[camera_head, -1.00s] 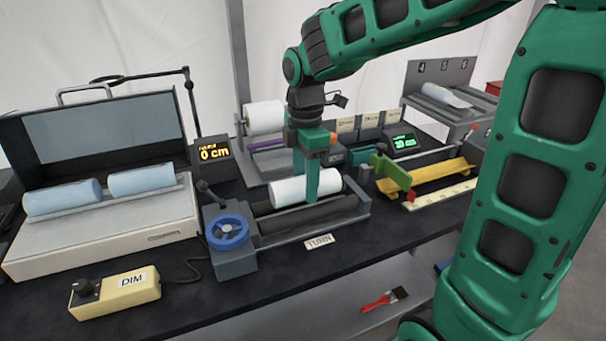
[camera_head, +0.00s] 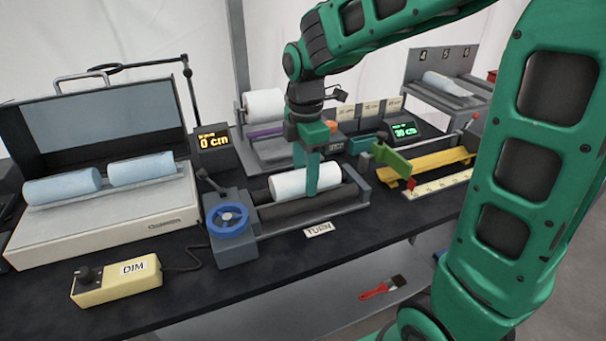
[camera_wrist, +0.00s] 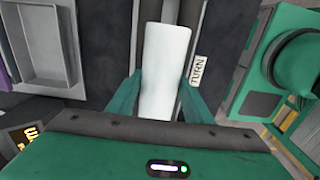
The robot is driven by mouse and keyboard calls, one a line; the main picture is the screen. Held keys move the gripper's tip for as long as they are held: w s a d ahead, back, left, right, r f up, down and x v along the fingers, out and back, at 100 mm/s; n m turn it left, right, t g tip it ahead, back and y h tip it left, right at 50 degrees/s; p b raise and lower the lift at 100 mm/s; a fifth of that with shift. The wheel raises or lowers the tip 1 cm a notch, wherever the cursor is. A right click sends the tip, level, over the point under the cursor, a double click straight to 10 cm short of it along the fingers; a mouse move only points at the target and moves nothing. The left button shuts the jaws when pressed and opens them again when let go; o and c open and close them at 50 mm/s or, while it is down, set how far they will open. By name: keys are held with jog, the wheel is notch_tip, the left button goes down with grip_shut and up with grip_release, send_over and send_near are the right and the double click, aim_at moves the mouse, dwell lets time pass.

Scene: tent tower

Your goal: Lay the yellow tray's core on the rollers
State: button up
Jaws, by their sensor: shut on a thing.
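The white core (camera_head: 290,184) lies lengthwise over the dark rollers (camera_head: 310,209) of the grey roller unit with the blue handwheel (camera_head: 228,217). My gripper (camera_head: 312,190) points down and is shut across the core. In the wrist view the core (camera_wrist: 165,70) sits between the two green fingers (camera_wrist: 160,92). It looks level and at the rollers' height; whether it fully rests on them cannot be told. The yellow tray (camera_head: 430,175) at the right looks empty.
A green stop (camera_head: 390,163) stands by the yellow tray. Behind the rollers, another white roll (camera_head: 265,105) stands on a rack. Displays read 0 cm (camera_head: 213,142) and seemingly 30 cm (camera_head: 403,131). A case with blue rolls (camera_head: 62,187) is at left, a DIM box (camera_head: 117,281) in front.

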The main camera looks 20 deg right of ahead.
jog(key=shift+f, duration=0.15)
jog(key=o, duration=1.5)
jog(key=shift+c, duration=0.2)
notch_tip(320, 180, up, 11)
jog(key=shift+w+f, duration=0.15)
jog(key=s+d+f+m, duration=0.5)
jog(key=s+d+m, duration=0.3)
jog(key=s+m, duration=0.4)
jog(key=s+d+f+m, duration=0.6)
jog(key=s+d+m, duration=0.3)
jog(key=s+m, duration=0.2)
jog(key=shift+s+d+m, duration=0.15)
jog(key=shift+s+m, duration=0.2)
jog(key=shift+m, duration=0.35)
